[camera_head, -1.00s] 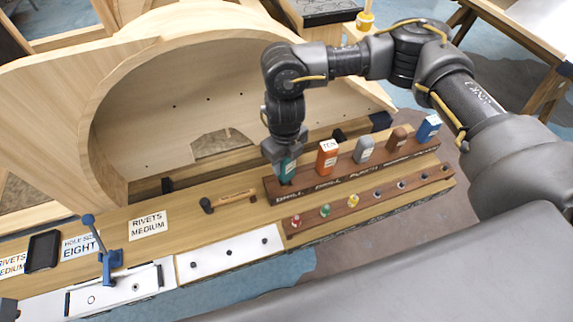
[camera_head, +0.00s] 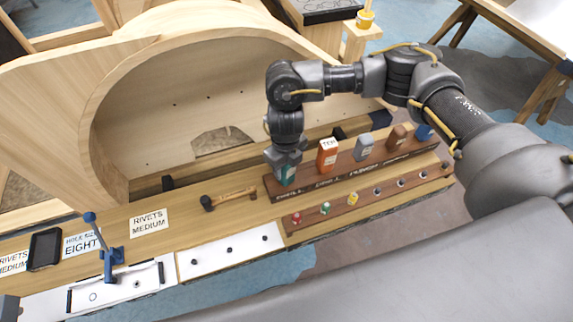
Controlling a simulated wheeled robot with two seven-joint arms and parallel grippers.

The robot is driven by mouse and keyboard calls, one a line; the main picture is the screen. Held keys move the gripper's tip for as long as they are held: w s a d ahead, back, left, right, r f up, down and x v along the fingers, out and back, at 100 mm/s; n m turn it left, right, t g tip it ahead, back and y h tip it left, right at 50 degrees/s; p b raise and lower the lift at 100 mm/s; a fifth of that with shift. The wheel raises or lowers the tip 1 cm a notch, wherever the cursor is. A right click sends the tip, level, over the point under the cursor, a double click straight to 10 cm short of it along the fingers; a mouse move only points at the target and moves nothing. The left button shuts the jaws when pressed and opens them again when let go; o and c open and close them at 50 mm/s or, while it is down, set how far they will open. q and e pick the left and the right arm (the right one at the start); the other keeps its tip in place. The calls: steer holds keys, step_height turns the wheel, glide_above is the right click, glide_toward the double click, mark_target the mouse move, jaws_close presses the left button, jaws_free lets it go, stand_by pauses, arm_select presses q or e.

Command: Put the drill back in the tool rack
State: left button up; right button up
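The teal drill (camera_head: 288,175) stands at the left end of the dark wooden tool rack (camera_head: 327,180), above the first printed label. My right gripper (camera_head: 285,163) comes down over the drill from above and appears shut on it, hiding its upper part. Whether the drill's base is fully seated in the rack cannot be told. A small grey part at the bottom left edge may be my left gripper (camera_head: 8,309); its fingers do not show.
Orange (camera_head: 327,155), grey (camera_head: 363,147), brown (camera_head: 396,138) and blue (camera_head: 424,132) tools stand to the right; my arm partly covers the blue one. A wooden-handled tool (camera_head: 230,198) lies left of the rack. A curved wooden frame (camera_head: 140,110) rises behind.

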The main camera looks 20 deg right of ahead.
steer(key=o, duration=0.4)
steer(key=shift+c, duration=0.2)
steer(key=shift+r, duration=0.1)
steer(key=shift+r+p, duration=0.3)
steer(key=shift+p, duration=0.05)
step_height(320, 180, up, 12)
steer(key=shift+b, duration=1.05)
